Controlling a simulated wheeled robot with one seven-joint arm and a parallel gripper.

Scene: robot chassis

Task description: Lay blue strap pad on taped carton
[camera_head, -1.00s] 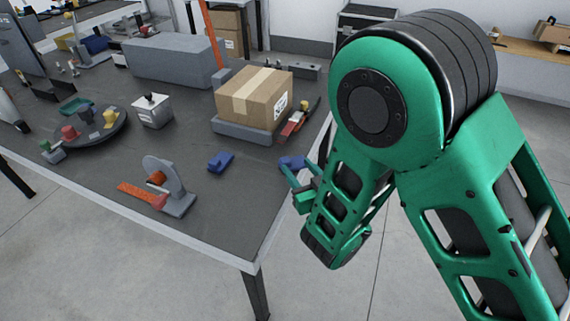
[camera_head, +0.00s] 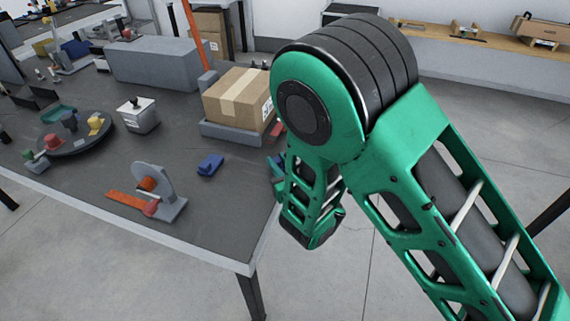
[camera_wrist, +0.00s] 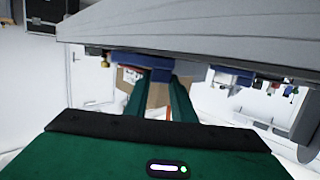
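The taped carton (camera_head: 238,97) is a brown box with a pale tape strip. It sits upright on a grey block at the table's right side in the head view. A blue pad (camera_head: 210,163) lies on the table in front of it. Another blue piece (camera_head: 277,161) is by the table's right edge, partly hidden by my arm. In the wrist view, a blue piece (camera_wrist: 145,62) is at the tips of my gripper (camera_wrist: 155,82), and part of it extends past the left finger. The fingers are apart, with the carton (camera_wrist: 156,94) visible between them. Contact with the blue piece is unclear.
The table (camera_head: 190,225) has bare room at its front right. A grey stand with an orange part (camera_head: 170,190) is left of the blue pad. A metal box (camera_head: 139,115), a dark round tray (camera_head: 78,140) and a long grey block (camera_head: 155,64) lie beyond.

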